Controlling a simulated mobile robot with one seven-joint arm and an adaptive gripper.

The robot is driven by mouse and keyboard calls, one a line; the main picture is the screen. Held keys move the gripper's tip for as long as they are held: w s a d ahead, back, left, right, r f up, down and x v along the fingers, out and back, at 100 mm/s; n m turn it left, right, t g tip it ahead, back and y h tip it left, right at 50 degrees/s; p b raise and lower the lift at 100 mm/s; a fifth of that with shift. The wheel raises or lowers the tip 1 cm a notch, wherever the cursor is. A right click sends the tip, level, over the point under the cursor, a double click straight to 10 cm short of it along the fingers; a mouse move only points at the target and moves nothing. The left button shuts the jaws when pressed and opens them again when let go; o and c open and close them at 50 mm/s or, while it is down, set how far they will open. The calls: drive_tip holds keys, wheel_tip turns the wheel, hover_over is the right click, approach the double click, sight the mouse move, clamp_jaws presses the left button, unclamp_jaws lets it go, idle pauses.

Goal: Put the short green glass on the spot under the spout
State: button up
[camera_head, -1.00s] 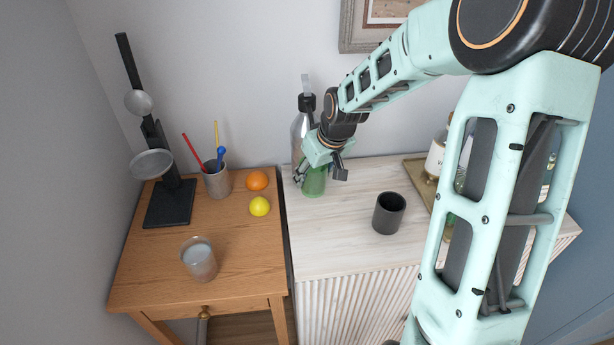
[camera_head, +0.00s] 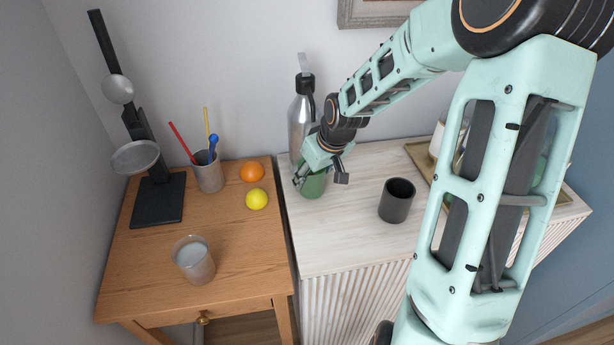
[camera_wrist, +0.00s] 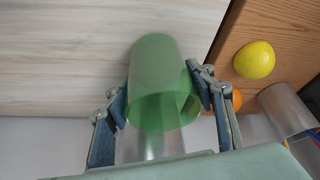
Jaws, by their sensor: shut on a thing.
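The short green glass (camera_head: 313,185) is between the fingers of my gripper (camera_head: 320,180), which is shut on it. In the wrist view the green glass (camera_wrist: 160,80) shows between the two fingers (camera_wrist: 162,100). A tall silver dispenser (camera_head: 299,125) with a black top and a dark spout (camera_head: 313,106) stands right behind the glass on the pale cabinet top. Its silver body also shows behind the glass in the wrist view (camera_wrist: 150,147). The spot under the spout is hidden by my gripper and the glass. I cannot tell whether the glass touches the cabinet top.
A dark cup (camera_head: 397,202) stands right of my gripper on the pale cabinet (camera_head: 350,235). On the wooden table (camera_head: 240,240) at left are a lemon (camera_head: 256,199), an orange (camera_head: 252,171), a utensil cup (camera_head: 209,174), a clear glass (camera_head: 194,262) and a black stand (camera_head: 158,200).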

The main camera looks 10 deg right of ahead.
drive_tip(key=shift+w, duration=0.15)
drive_tip(key=shift+r, duration=0.1)
drive_tip(key=o, duration=1.5)
drive_tip(key=shift+s+f, duration=0.2)
drive_tip(key=shift+c, duration=0.2)
drive_tip(key=shift+r, duration=0.25)
drive_tip(key=p+v, duration=0.3)
drive_tip(key=v, duration=0.8)
drive_tip(key=shift+s+r, duration=0.25)
drive_tip(key=shift+r, duration=0.1)
